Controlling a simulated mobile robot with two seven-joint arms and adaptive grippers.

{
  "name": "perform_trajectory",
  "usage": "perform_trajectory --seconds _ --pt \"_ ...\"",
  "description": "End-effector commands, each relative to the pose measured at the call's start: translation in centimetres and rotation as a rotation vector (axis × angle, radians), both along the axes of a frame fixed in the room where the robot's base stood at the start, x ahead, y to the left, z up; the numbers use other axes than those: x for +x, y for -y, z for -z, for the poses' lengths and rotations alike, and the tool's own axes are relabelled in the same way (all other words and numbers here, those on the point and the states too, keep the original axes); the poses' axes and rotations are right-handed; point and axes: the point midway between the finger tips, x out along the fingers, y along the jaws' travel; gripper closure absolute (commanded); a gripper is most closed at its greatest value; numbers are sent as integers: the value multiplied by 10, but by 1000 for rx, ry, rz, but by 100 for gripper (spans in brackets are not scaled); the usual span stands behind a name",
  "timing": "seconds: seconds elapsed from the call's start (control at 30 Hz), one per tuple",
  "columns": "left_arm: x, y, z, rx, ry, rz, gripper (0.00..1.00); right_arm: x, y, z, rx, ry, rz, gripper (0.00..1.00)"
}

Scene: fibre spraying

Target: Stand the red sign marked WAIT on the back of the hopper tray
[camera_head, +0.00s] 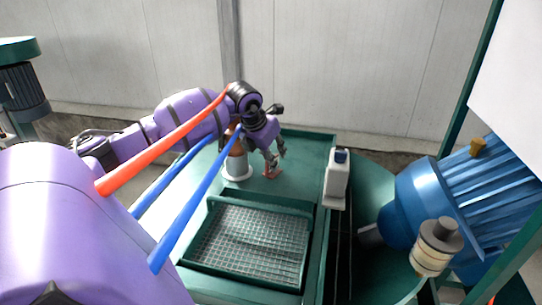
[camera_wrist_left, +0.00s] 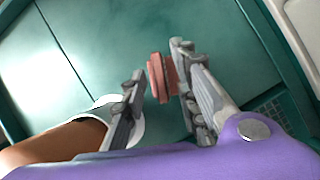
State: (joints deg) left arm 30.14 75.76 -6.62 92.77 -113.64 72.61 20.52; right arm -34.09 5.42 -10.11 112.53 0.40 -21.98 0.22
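A small red piece (camera_head: 271,173), which looks like the sign, is on the green surface just below my left gripper; no lettering is readable. It also shows in the left wrist view (camera_wrist_left: 158,78), between the fingers. My left gripper (camera_head: 273,158) is open around it in the wrist view (camera_wrist_left: 160,85). The right finger is close against the red piece, and a small gap shows on the left. Whether it touches is unclear. A green tray with a mesh grid (camera_head: 262,206), likely the hopper tray, lies nearer than the gripper. My right gripper is not in view.
An orange cone-like object with a white base (camera_head: 237,172) stands close left of the gripper. A large blue motor (camera_head: 440,195) is farther right. Bare green surface (camera_head: 305,150) lies behind the tray.

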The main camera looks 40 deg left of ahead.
Motion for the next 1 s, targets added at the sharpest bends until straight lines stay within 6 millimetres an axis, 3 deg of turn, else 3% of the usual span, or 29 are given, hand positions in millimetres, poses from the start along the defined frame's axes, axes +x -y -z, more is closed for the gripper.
perform_trajectory --seconds 0.53,0.7,1.0 --pt "-46 5 -93 4 5 0 72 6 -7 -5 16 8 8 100" --pt "-53 7 -105 2 3 0 72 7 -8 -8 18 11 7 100" --pt "-54 8 -107 0 1 0 72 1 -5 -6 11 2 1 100"
